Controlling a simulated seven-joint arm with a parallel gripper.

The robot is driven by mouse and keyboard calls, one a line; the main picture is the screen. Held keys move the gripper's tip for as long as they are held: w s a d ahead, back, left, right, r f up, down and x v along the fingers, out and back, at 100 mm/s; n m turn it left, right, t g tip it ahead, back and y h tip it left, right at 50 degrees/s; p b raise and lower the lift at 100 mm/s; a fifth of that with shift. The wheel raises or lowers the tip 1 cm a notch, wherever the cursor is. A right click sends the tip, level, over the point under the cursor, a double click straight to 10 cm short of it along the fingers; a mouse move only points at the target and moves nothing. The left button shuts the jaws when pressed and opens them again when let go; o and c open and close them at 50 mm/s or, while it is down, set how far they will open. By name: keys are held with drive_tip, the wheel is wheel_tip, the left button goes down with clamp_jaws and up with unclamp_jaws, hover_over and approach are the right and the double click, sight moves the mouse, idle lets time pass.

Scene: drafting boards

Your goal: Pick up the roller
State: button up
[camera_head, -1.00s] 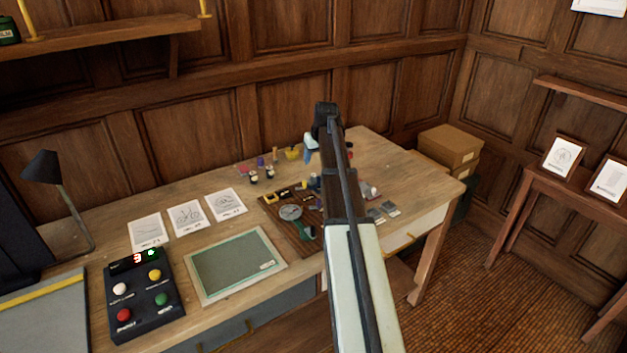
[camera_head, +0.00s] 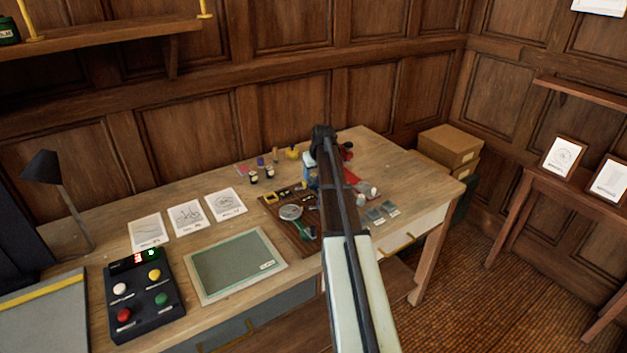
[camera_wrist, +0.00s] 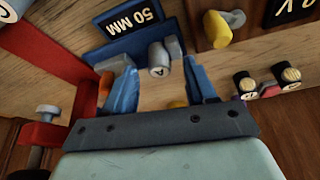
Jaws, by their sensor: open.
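My gripper (camera_wrist: 160,88) is open, with its two blue fingertips apart and nothing held between them. An orange piece (camera_wrist: 105,84) is beside the left fingertip. In the head view my gripper (camera_head: 309,165) is over the back right part of the desk, and my arm hides part of the items below it.
A red stand (camera_wrist: 40,130) is at the left in the wrist view. A brown board with tools (camera_head: 290,228), dark-capped jars (camera_head: 269,173) and small grey plates (camera_head: 376,214) surround the gripper area. A button box (camera_head: 145,295) and a green mat (camera_head: 238,265) lie farther left.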

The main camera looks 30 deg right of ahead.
drive_tip(key=shift+w+f, duration=0.1)
drive_tip(key=shift+f, duration=0.15)
clamp_jaws()
idle(0.3)
